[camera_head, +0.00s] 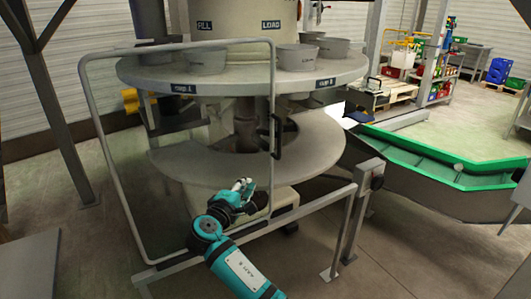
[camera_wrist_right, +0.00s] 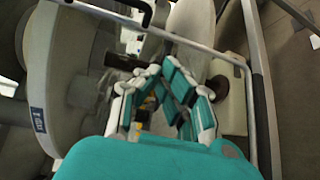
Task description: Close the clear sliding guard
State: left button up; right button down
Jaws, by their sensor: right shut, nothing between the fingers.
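The clear sliding guard (camera_head: 92,105) shows as a grey tube frame with a see-through pane, standing in front of the round machine. A black upright handle (camera_head: 278,137) sits on its right edge post. My right gripper (camera_head: 246,183) is shut and empty, in front of the guard's lower right part. It is below and left of the handle, apart from it. In the right wrist view the closed fingers (camera_wrist_right: 163,70) show in front of a grey tube, with a dark handle-like part (camera_wrist_right: 138,12) near the top edge. My left gripper is not in view.
The machine's round table (camera_head: 240,82) carries several grey cups behind the guard. A low rail (camera_head: 300,212) and a post (camera_head: 357,205) stand at the guard's lower right. A green-edged conveyor (camera_head: 420,160) lies further right. Open floor shows at the lower right.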

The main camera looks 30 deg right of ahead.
jog(key=m+h, duration=0.2)
send_near(267, 150)
jog(key=s+a+r, duration=0.2)
jog(key=s+r, duration=0.1)
jog(key=shift+g, duration=0.3)
jog(key=p+x, duration=0.1)
jog(key=x, duration=0.7)
jog(key=shift+d+f+p, duration=0.1)
jog(key=shift+p, duration=0.25)
jog(key=shift+w+d, duration=0.35)
jog(key=shift+d, duration=0.1)
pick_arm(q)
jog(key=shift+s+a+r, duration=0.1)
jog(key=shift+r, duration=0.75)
pick_arm(e)
jog(key=shift+f, duration=0.1)
jog(key=shift+d, duration=0.1)
